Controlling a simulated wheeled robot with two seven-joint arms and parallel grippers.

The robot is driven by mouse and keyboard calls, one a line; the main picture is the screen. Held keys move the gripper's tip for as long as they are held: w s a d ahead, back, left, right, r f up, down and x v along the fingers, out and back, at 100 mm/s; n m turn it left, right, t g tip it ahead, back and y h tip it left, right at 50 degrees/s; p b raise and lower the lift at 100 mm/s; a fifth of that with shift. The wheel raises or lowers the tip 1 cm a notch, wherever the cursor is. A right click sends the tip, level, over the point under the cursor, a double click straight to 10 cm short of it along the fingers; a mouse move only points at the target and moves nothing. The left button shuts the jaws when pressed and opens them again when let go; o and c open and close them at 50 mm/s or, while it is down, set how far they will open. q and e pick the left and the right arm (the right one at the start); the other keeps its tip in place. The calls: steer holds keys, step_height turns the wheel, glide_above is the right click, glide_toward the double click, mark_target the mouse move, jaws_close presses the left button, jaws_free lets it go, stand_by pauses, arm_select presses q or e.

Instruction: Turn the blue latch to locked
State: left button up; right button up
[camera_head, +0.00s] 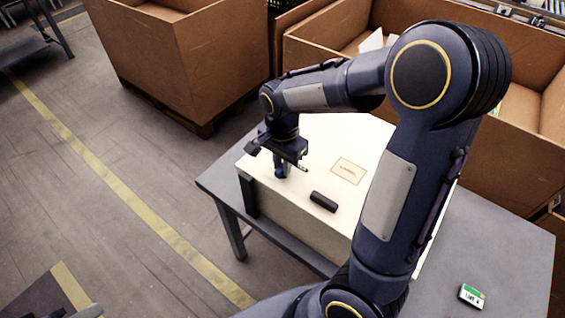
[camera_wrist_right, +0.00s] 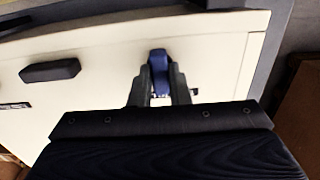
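The blue latch (camera_head: 280,174) sits near the left end of the cream panel (camera_head: 318,135) on the table. In the right wrist view the blue latch (camera_wrist_right: 159,72) lies between the two fingers of my right gripper (camera_wrist_right: 160,85), which look closed in on its sides. My right gripper (camera_head: 284,165) comes down on the latch from above in the head view. Whether both fingers press on the latch is hard to see. The latch's locked and unlocked marks do not show.
A black handle (camera_head: 323,202) sits on the panel near its front edge; it also shows in the wrist view (camera_wrist_right: 50,71). A printed label (camera_head: 348,171) is behind it. A small green and white tag (camera_head: 471,295) lies on the grey table (camera_head: 510,245). Large cardboard boxes (camera_head: 185,60) stand behind.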

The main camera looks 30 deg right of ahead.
steer(key=o, duration=0.5)
steer(key=shift+c, duration=0.2)
step_height(320, 180, up, 8)
steer(key=shift+f, duration=0.1)
stand_by(0.4)
steer(key=s+a+n+t+y, duration=0.2)
steer(key=s+n+t, duration=0.1)
steer(key=s+n, duration=0.3)
steer(key=s+a+n+t+y, duration=0.1)
steer(key=s+a+n+t, duration=0.1)
steer(key=s+n, duration=0.4)
steer(key=s, duration=0.5)
steer(key=shift+a+r+t+y, duration=0.2)
steer(key=shift+a+t+y, duration=0.2)
